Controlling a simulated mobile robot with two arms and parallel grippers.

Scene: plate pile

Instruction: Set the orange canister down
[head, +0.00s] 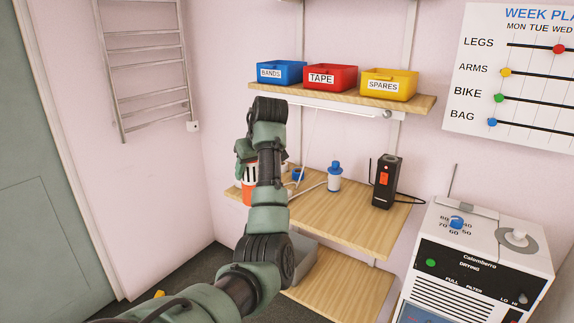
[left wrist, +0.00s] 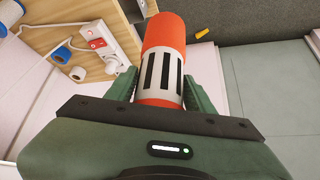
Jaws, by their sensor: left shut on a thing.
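The orange canister (head: 249,195) has a white band with black stripes; in the head view it is at the left end of the middle wooden shelf (head: 345,215), partly hidden by my left arm. My left gripper (head: 247,166) is shut around its banded part. In the left wrist view the canister (left wrist: 163,62) sits between the two green fingers (left wrist: 160,92), its orange end pointing away from the hand. That end shows close to the shelf edge, with dark floor behind it. I cannot tell whether it touches the shelf. My right gripper is not in view.
A blue-and-white bottle (head: 334,177), a black device (head: 387,181) and a white power strip (left wrist: 98,42) are on the middle shelf. Blue, red and yellow bins (head: 388,84) stand on the upper shelf. The shelf's front middle is clear. A white-and-black machine (head: 478,255) stands at right.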

